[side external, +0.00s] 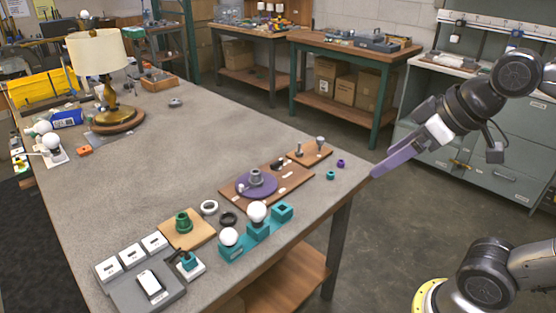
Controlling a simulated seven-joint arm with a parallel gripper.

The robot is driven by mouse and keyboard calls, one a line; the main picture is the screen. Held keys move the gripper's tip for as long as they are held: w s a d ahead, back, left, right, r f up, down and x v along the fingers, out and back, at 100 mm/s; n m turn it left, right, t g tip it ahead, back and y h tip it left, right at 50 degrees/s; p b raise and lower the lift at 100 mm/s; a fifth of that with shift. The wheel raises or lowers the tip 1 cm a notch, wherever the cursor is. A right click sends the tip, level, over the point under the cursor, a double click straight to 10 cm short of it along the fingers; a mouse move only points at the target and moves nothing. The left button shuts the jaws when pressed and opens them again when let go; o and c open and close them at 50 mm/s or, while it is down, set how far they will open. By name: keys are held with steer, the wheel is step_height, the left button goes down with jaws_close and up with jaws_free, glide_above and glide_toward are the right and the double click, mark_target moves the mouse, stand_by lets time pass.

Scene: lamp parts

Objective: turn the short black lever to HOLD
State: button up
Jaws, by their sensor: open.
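A brown wooden board (233,191) lies near the table's right edge. It carries a purple disc (270,187) with a grey knob and several white labels too small to read. A small black part (277,165) at the board's far side looks like the short black lever; its setting cannot be read. My gripper (376,173), with long purple fingers, is off the table's right corner, well to the right of the board. It is open and touches none of the parts; its two fingers overlap in this view.
A smaller board with upright pegs (311,152) and small teal and purple pieces (331,175) lie between the board and my gripper. A teal holder with white bulbs (261,228) stands in front. A lamp (98,57) stands far left. The table's middle is mostly clear.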

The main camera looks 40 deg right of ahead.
steer(key=w+r, duration=0.4)
steer(key=w, duration=0.3)
steer(key=m+g, duration=0.1)
steer(key=g, duration=0.2)
glide_above(277, 161)
steer(key=s, duration=0.6)
step_height(277, 161, down, 18)
steer(key=f, duration=0.1)
steer(key=x, duration=1.3)
steer(key=shift+w+r, duration=0.15)
steer(key=shift+w, duration=0.2)
steer(key=shift+c, duration=0.2)
steer(key=c, duration=1)
steer(key=shift+c, duration=0.2)
